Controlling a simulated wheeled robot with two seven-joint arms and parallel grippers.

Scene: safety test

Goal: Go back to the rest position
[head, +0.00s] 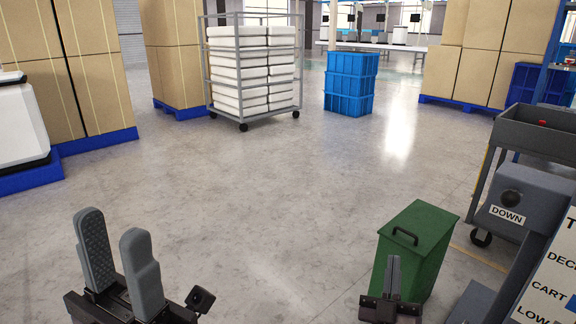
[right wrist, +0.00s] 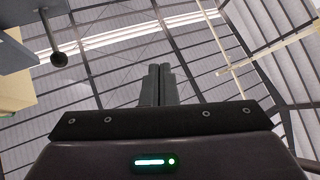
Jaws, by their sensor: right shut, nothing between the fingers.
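My left gripper (head: 113,226) stands at the lower left of the head view, its two grey fingers pointing up and apart, with nothing between them. My right gripper (head: 393,262) is at the lower right of the head view, in front of the green bin, its fingers together and pointing up. In the right wrist view the right gripper's fingers (right wrist: 158,70) are side by side and empty, with the ceiling beams behind them.
A green lidded bin (head: 425,238) stands just behind my right gripper. At the right are a grey cart (head: 543,138) and a grey machine marked DOWN (head: 525,190). A rack of white trays (head: 253,70), blue crates (head: 350,85) and boxes on pallets (head: 100,85) stand farther back. The middle floor is clear.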

